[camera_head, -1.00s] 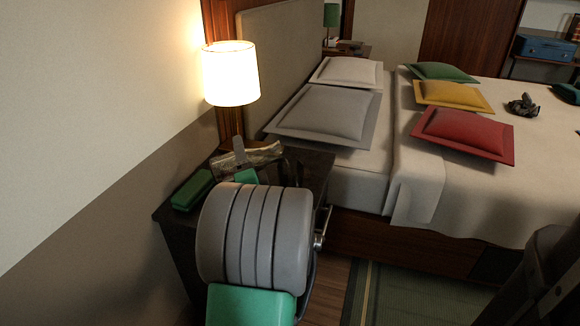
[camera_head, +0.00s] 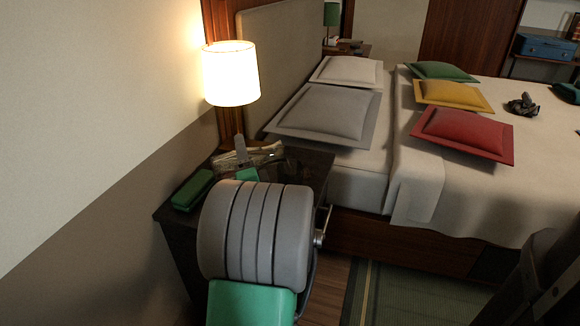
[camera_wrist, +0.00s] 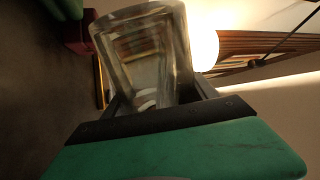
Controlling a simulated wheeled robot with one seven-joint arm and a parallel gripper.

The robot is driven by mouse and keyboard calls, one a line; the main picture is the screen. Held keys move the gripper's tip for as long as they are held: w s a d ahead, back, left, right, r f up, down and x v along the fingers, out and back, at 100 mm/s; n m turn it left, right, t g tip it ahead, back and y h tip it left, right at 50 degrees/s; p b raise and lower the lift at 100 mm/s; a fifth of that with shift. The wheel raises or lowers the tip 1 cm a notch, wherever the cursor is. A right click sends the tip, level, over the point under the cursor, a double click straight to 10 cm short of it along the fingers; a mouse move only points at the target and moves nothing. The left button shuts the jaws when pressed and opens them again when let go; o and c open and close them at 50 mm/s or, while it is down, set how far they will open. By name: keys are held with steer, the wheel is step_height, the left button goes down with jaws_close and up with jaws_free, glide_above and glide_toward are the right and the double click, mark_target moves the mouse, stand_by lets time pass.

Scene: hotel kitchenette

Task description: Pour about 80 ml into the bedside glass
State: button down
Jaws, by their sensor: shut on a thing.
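My gripper (camera_wrist: 160,100) is shut on a clear glass vessel (camera_wrist: 143,40), which stands between its dark fingers in the wrist view. In the head view the vessel (camera_head: 262,155) lies strongly tilted, close to level, above the nightstand (camera_head: 312,165) and in front of the lamp. My own wrist and arm hide much of the gripper and nightstand top there. I cannot make out a separate bedside glass, nor tell whether liquid is in or leaving the vessel.
A lit lamp (camera_head: 230,75) stands at the back of the nightstand. A green case (camera_head: 192,190) lies at its left edge, by the wall. The bed with a grey pillow (camera_head: 325,112) and a red pillow (camera_head: 463,132) is to the right.

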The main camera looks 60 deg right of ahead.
steer(key=shift+r, duration=0.2)
steer(key=f+b, duration=0.1)
steer(key=f+n+b, duration=0.1)
steer(key=shift+w+a+f+b, duration=0.2)
steer(key=shift+w+b, duration=0.1)
steer(key=shift+b, duration=0.1)
steer(key=n+y+b, duration=0.1)
steer(key=n+b, duration=0.2)
steer(key=shift+t, duration=0.4)
steer(key=shift+r, duration=0.15)
steer(key=shift+s+d+f+n+b, duration=0.1)
steer(key=shift+f+n+b, duration=0.4)
steer(key=shift+n, duration=0.4)
steer(key=shift+r+y, duration=0.1)
steer(key=shift+y, duration=0.3)
